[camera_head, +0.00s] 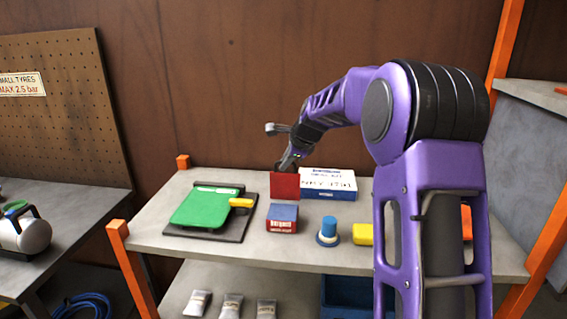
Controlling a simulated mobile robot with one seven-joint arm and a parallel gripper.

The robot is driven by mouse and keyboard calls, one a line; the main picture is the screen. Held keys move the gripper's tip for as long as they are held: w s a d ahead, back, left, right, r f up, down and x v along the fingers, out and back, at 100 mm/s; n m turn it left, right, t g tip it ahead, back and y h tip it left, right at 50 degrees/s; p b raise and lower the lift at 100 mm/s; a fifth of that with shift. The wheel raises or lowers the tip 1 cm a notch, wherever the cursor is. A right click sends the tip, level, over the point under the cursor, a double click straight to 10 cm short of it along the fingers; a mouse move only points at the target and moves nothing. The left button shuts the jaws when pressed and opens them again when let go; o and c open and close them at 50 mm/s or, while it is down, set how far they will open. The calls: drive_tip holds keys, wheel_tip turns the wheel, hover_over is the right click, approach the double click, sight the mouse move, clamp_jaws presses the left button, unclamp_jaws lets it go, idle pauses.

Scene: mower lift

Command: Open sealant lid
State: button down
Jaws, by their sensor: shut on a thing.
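A red upright panel (285,187) shows on the shelf bench, just behind a small red box with a blue top (281,219). I cannot tell whether the panel is a lid joined to that box or a separate thing. My gripper (288,166) is at the top edge of the red panel and shut on it. The fingertips are small and partly hidden by the panel. No writing naming sealant can be read on either thing.
A white and blue lettered box (328,184) stands right of the panel. A blue cylinder (328,230) and a yellow block (362,234) stand front right. Several tubes (231,306) lie below.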

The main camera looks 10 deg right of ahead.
drive_tip(key=shift+s+f, duration=0.15)
drive_tip(key=shift+f, duration=0.35)
drive_tip(key=c, duration=0.9)
unclamp_jaws()
drive_tip(key=shift+d, duration=0.1)
drive_tip(key=v, duration=1.8)
drive_tip(key=shift+w+r, duration=0.35)
drive_tip(key=shift+r, duration=0.05)
